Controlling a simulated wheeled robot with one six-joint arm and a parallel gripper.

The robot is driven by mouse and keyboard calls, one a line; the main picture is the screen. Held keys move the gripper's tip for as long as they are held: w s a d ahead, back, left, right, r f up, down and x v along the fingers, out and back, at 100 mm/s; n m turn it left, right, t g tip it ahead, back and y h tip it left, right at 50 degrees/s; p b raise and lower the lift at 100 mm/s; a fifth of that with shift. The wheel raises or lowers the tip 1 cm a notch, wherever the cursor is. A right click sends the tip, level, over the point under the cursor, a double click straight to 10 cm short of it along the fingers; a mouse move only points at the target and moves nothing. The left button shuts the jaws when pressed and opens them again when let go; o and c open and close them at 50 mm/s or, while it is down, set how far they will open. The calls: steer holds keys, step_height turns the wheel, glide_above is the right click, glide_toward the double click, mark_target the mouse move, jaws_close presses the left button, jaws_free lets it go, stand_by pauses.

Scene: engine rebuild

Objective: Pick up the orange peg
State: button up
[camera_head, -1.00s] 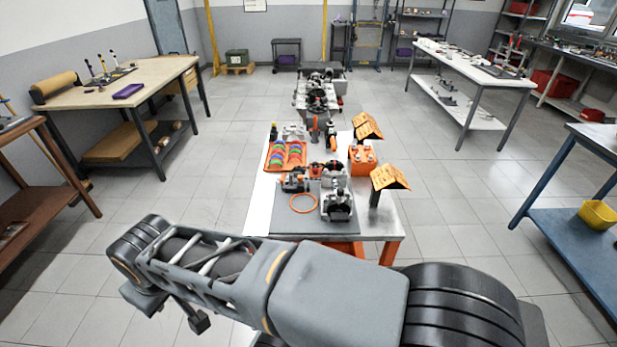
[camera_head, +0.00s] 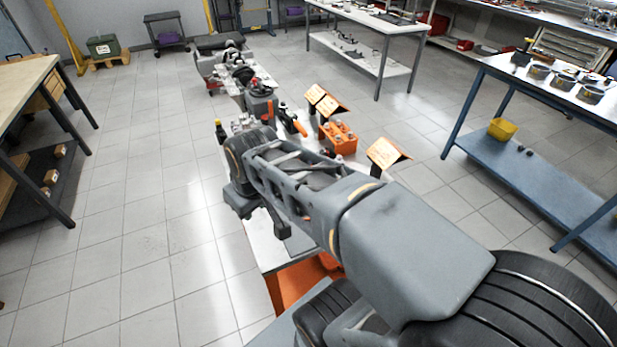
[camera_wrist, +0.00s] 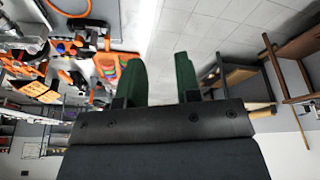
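I cannot single out an orange peg for certain. A narrow orange piece beside a dark green one (camera_head: 299,127) stands on the middle work table (camera_head: 238,295), beyond my arm in the head view; it is too small to identify. In the wrist view, the two green fingers of my gripper (camera_wrist: 159,75) are apart with nothing between them. The wrist view is upside down and shows the table's orange items at its left. In the head view my arm covers much of the near table, and the fingertips cannot be made out.
In the wrist view an orange tray of coloured pieces (camera_wrist: 108,66) lies beside the fingers. A blue bench (camera_head: 545,185) is at right; floor at left is clear.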

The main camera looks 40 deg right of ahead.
steer(key=w+d+f+n+y+b, duration=0.1)
steer(key=w+d+n+b, duration=0.2)
steer(key=d, duration=0.6)
steer(key=w+d+f+n+g+y, duration=0.1)
steer(key=w+d+f+n, duration=0.1)
steer(key=w+d+n, duration=0.45)
steer(key=w+d+f+n+y+b, duration=0.1)
steer(key=w+d+y+b, duration=0.1)
steer(key=d, duration=0.8)
steer(key=shift+d+f+p+x, duration=0.1)
steer(key=shift+d+x, duration=0.15)
steer(key=shift+x, duration=2)
steer(key=shift+d+f+p+x, duration=0.1)
steer(key=shift+d+x, duration=0.15)
steer(key=shift+x, duration=1.95)
steer(key=shift+d+f+p+x, duration=0.1)
steer(key=shift+d+x, duration=0.2)
steer(key=shift+x, duration=1.95)
steer(key=shift+w, duration=0.2)
jaws_close()
